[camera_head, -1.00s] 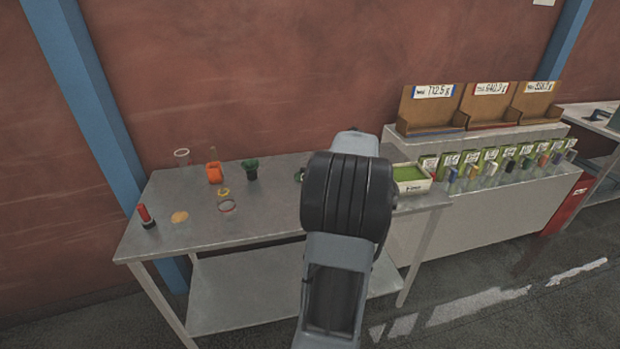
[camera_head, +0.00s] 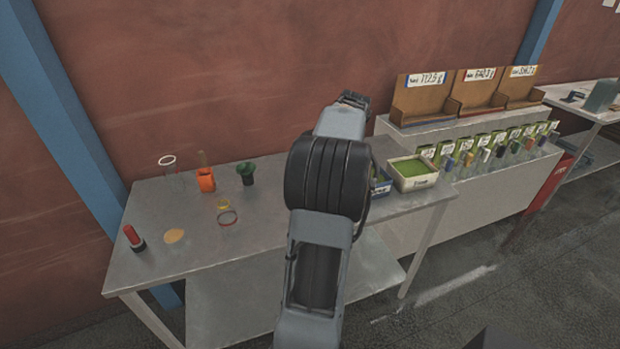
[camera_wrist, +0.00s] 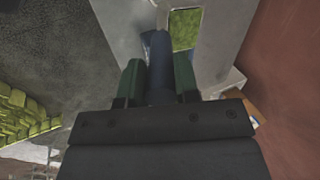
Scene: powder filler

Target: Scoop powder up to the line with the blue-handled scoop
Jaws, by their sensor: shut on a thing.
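My gripper (camera_wrist: 158,78) is shut on the blue handle (camera_wrist: 160,60) of the scoop in the wrist view, with a green finger on each side. The scoop's far end is hard to make out there. A patch of green powder (camera_wrist: 185,30) shows past the handle, beside pale surfaces. In the head view, a white box of green powder (camera_head: 412,168) stands at the table's right end, right of my arm. My fingers and the scoop cannot be made out in that view. No fill line can be made out.
The metal table (camera_head: 180,275) carries a red-and-black item (camera_head: 133,237), an orange cup (camera_head: 206,180), a dark green funnel-like piece (camera_head: 246,172) and a spilled tan patch (camera_head: 174,236). A blue-marked box (camera_head: 381,184) is partly behind my arm. Racked tubes (camera_head: 485,155) stand at right.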

